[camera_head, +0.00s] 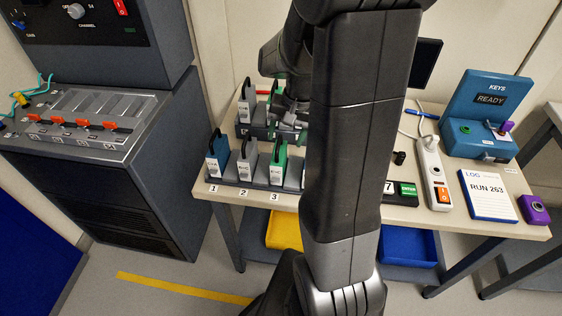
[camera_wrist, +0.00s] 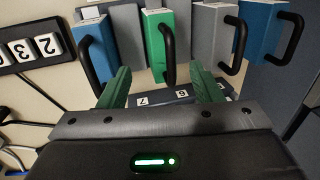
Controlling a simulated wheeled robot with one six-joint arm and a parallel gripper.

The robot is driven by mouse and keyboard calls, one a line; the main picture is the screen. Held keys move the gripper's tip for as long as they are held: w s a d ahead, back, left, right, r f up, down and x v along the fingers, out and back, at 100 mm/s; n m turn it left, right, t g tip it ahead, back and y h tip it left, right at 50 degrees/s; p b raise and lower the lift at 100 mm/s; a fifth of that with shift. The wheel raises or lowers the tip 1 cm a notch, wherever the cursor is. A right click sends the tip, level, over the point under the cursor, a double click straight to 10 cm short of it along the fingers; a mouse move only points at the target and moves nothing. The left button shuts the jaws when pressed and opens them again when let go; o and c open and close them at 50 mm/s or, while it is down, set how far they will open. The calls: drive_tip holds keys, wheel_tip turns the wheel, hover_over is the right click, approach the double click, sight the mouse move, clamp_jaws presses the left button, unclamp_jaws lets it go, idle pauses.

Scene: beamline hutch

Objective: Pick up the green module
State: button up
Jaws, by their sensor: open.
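The green module (camera_head: 278,163), a narrow upright block with a black loop handle, stands at label 3 in the front rack on the bench. It also shows in the wrist view (camera_wrist: 167,42), top centre, its handle beyond the gap between my fingertips. My gripper (camera_wrist: 161,85) has green fingers spread apart with nothing between them. In the head view my gripper (camera_head: 287,112) is over the bench behind the front row, partly hidden by my arm. The green module is apart from the fingers.
A blue module (camera_head: 217,156) and a grey module (camera_head: 247,160) stand left of the green one. A rear rack holds a grey module (camera_head: 246,104). A power strip (camera_head: 432,172) and log sheet (camera_head: 488,194) lie right.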

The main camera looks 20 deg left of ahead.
sight(281, 152)
drive_tip(key=shift+s+a+f, duration=0.1)
drive_tip(key=shift+a+f, duration=0.15)
drive_tip(key=shift+f, duration=0.65)
drive_tip(key=shift+w+a+f, duration=0.1)
drive_tip(key=shift+a+f, duration=0.1)
drive_tip(key=shift+f, duration=0.75)
drive_tip(key=shift+s+a+f, duration=0.1)
drive_tip(key=shift+a+f, duration=0.15)
drive_tip(key=shift+f, duration=0.65)
drive_tip(key=shift+c, duration=0.5)
drive_tip(key=c, duration=1.1)
